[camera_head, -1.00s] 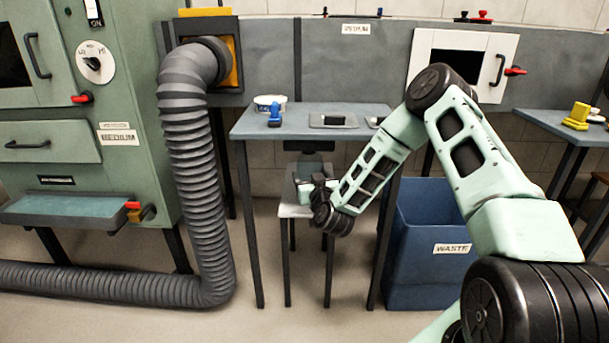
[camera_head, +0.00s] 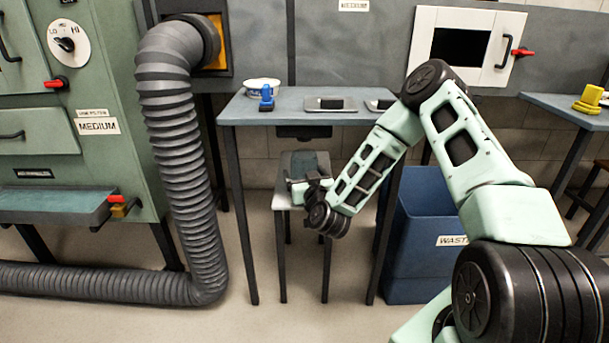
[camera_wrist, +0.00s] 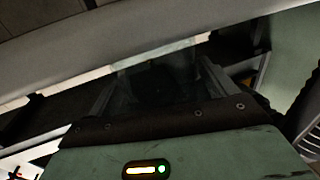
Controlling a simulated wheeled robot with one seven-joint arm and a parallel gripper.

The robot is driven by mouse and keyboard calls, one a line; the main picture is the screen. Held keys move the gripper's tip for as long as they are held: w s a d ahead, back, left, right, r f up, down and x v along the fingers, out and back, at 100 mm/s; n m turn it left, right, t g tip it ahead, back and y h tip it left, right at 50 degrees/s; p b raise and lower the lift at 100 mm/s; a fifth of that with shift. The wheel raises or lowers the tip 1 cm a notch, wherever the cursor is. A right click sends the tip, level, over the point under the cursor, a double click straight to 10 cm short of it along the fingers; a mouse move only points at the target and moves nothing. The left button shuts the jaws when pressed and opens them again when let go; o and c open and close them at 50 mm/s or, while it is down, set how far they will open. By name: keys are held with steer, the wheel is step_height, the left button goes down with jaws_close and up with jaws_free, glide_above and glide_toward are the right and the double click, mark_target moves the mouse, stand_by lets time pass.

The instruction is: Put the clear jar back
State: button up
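In the wrist view, a see-through, greyish shape that looks like the clear jar (camera_wrist: 158,72) stands between the two fingers of my gripper (camera_wrist: 158,82). The fingers are apart, one along each side of it, and appear closed on its walls. The picture is dark, so the jar's rim and contents are hard to make out. In the head view my gripper (camera_head: 297,188) is low, over the small grey stool (camera_head: 312,163) in front of the table (camera_head: 350,117). I cannot pick out the jar there.
The table holds a white-and-blue bowl (camera_head: 262,84), a blue item (camera_head: 266,99) and a grey tray (camera_head: 318,104). A blue waste bin (camera_head: 425,270) stands right of the stool. A ribbed duct hose (camera_head: 185,160) and green machine (camera_head: 95,150) are at left.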

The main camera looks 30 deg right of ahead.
steer(key=shift+o, duration=0.2)
steer(key=shift+r, duration=0.1)
steer(key=shift+s+a, duration=0.1)
steer(key=shift+s, duration=0.15)
steer(key=v, duration=1)
steer(key=s+a+n+g+y, duration=0.2)
steer(key=a+n+g+y, duration=0.25)
steer(key=a, duration=0.75)
steer(key=s+a+n+g+y, duration=0.35)
steer(key=a+n+y, duration=0.2)
steer(key=a, duration=0.55)
steer(key=s+r+g+h, duration=0.1)
steer(key=s+r+g, duration=0.2)
steer(key=s, duration=0.5)
steer(key=s+a+r+g+h, duration=0.1)
steer(key=s+r+g, duration=0.2)
steer(key=s, duration=0.5)
steer(key=s+a+r+n+g+h, duration=0.1)
steer(key=s+r+g, duration=0.2)
steer(key=s, duration=0.5)
steer(key=shift+a+r+h, duration=0.15)
steer(key=shift+r+h, duration=0.25)
steer(key=shift+r, duration=0.5)
steer(key=shift+w, duration=0.1)
